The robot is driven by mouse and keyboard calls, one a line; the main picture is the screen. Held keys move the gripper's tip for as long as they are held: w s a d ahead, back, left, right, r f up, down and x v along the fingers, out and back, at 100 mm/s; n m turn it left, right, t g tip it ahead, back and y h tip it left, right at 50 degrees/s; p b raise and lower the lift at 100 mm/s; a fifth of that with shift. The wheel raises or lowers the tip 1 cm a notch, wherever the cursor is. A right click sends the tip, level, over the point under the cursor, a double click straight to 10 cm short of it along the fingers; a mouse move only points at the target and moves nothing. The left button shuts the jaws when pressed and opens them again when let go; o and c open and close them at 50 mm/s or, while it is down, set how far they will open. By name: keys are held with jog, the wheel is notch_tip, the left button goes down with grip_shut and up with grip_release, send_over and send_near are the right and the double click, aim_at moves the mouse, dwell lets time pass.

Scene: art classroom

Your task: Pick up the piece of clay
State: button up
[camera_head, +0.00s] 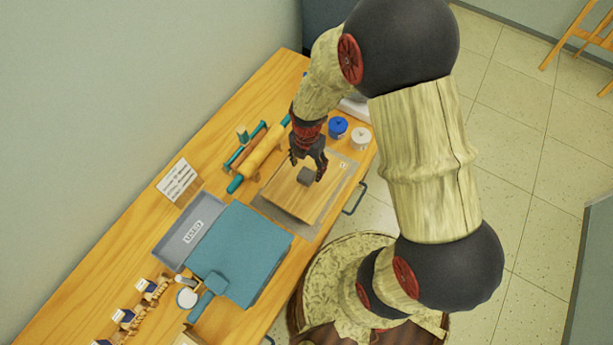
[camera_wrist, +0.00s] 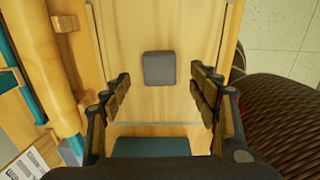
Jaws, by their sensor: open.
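The piece of clay (camera_head: 305,176) is a small grey block with rounded corners. It lies on a wooden board (camera_head: 290,198) on the table. In the wrist view the clay (camera_wrist: 159,68) sits on the board, a little beyond the fingertips and roughly centred between them. My gripper (camera_head: 308,168) hangs over the board with its fingers pointing down, close to the clay. In the wrist view my gripper (camera_wrist: 160,88) is open, with nothing between its fingers. The exact height of the fingertips above the board cannot be told.
A rolling pin (camera_head: 258,156) lies left of the board. A blue jar (camera_head: 337,128) and a white jar (camera_head: 361,138) stand beyond it. A grey tray (camera_head: 176,245) labelled "USED" and a teal mat (camera_head: 240,250) lie nearer. Small tools and a card (camera_head: 179,180) are at left.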

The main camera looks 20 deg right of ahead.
aim_at(306, 177)
jog(key=f, duration=0.2)
jog(key=f+b, duration=0.1)
jog(key=f, duration=0.1)
jog(key=shift+a+f, duration=0.2)
jog(key=shift+f, duration=0.2)
jog(key=shift+c, duration=0.6)
jog(key=c, duration=1.1)
jog(key=shift+c, duration=0.8)
